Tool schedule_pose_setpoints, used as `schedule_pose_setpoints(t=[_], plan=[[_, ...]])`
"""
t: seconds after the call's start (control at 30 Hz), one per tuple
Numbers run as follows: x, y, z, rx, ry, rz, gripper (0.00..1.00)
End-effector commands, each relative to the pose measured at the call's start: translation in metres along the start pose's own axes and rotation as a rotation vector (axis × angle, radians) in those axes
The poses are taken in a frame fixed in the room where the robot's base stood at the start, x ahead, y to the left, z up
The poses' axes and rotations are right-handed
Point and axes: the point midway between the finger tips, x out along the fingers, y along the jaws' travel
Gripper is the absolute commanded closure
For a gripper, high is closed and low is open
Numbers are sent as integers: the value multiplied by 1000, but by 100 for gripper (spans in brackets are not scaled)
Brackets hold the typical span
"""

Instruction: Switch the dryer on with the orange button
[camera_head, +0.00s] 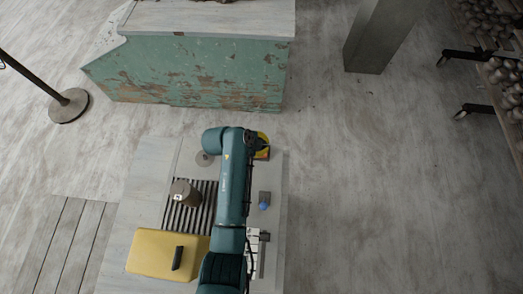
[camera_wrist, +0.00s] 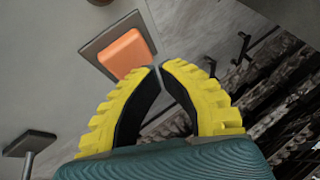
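The orange button (camera_wrist: 123,53) is a rounded square cap set in a dark grey square plate on a pale panel, in the wrist view. My gripper (camera_wrist: 159,67) has two yellow ribbed fingers with dark inner faces. Its tips meet or nearly meet, with nothing seen between them. In the picture the tips are just beside the button's lower right edge; whether they touch it I cannot tell. In the head view my gripper (camera_head: 263,147) is over the far right part of the pale bench, and the button cannot be made out there.
The bench (camera_head: 150,190) bears a slatted rack, a grey labelled cylinder (camera_head: 185,192), a yellow box (camera_head: 150,254) with a dark handle and a blue knob (camera_head: 264,206) on a grey block. A peeling green counter (camera_head: 190,75) stands beyond. The floor right of the bench is clear.

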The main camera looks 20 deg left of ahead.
Motion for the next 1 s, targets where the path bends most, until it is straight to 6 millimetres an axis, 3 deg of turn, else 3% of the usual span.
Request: schedule_pose_setpoints(t=[1.0], plan=[[8,4,4,0,0,0,100]])
